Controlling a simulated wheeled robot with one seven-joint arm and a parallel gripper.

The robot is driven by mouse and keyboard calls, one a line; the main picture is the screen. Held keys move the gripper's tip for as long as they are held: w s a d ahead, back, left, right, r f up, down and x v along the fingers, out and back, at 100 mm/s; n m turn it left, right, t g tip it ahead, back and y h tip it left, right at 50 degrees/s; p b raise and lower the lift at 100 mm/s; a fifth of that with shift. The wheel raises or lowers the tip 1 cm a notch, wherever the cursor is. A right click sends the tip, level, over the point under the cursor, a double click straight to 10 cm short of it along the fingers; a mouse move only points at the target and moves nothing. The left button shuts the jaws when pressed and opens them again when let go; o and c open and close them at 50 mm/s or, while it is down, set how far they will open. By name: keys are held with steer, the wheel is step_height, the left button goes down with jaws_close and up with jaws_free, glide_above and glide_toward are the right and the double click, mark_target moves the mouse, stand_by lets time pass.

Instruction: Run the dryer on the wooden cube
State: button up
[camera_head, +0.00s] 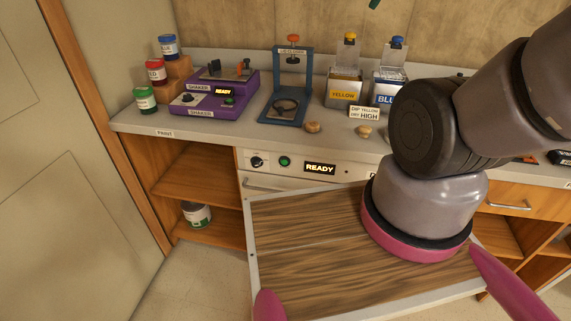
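The front panel with a knob, a green button (285,161) and a display reading READY (320,168) is set below the counter, with a handle under it; its name label is not visible, so I cannot tell for sure that it is the dryer. I cannot make out a wooden cube. Two small tan wooden pieces, one at left (313,127) and one at right (364,131), lie near the counter's front edge, but they look rounded. A card (364,113) reads DIP YELLOW, DRY HIGH.
A purple shaker (205,110), blue stand (287,88), yellow tin (344,88) and blue tin (386,92) stand on the counter. Several paint jars are at left. My arm hides part of the counter's right side. A small green object (375,4) at the top edge is unclear.

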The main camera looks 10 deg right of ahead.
jaws_close()
stand_by(1.9)
